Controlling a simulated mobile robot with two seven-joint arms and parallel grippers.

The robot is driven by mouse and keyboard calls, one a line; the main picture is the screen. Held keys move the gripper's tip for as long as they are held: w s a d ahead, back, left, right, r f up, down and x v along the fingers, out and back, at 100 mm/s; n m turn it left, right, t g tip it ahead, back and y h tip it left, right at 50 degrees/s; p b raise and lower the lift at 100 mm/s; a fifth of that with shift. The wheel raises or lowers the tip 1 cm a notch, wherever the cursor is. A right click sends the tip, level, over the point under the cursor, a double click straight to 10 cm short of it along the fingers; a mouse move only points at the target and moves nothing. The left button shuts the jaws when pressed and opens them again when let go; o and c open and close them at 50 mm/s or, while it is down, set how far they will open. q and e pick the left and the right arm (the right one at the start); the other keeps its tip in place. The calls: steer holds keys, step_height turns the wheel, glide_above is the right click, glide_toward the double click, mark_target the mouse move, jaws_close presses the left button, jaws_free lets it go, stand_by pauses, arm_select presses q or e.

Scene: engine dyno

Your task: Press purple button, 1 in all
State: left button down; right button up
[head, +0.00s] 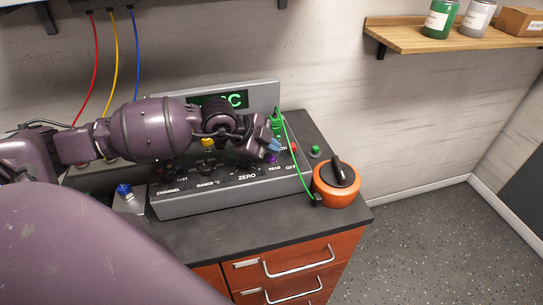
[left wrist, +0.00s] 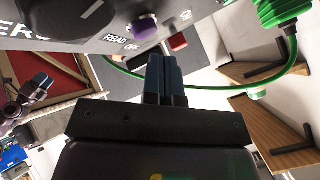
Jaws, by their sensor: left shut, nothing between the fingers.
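The purple button (left wrist: 143,27) sits on the grey control panel, beside the READ label, in the left wrist view. In the head view it is a small purple patch (head: 271,160), partly hidden by my left gripper. The grey panel (head: 176,205) has a tilted front with knobs and labels. My left gripper (head: 273,146) is over the right part of the panel, shut and empty. Its blue fingertips (left wrist: 168,62) are close to the purple button in the left wrist view, with a gap showing between them. My right gripper is not in view.
A green cable (head: 294,165) hangs near my gripper. A blue button (head: 124,190) stands left. The cabinet top (head: 230,232) is clear in front.

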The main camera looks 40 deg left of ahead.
mark_target(271, 159)
arm_select(q)
steer(key=shift+r+p, duration=0.55)
steer(key=shift+r, duration=0.15)
steer(key=shift+r+p, duration=0.6)
steer(key=shift+r, duration=0.05)
steer(key=shift+r+p, duration=0.8)
steer(key=shift+r, duration=0.35)
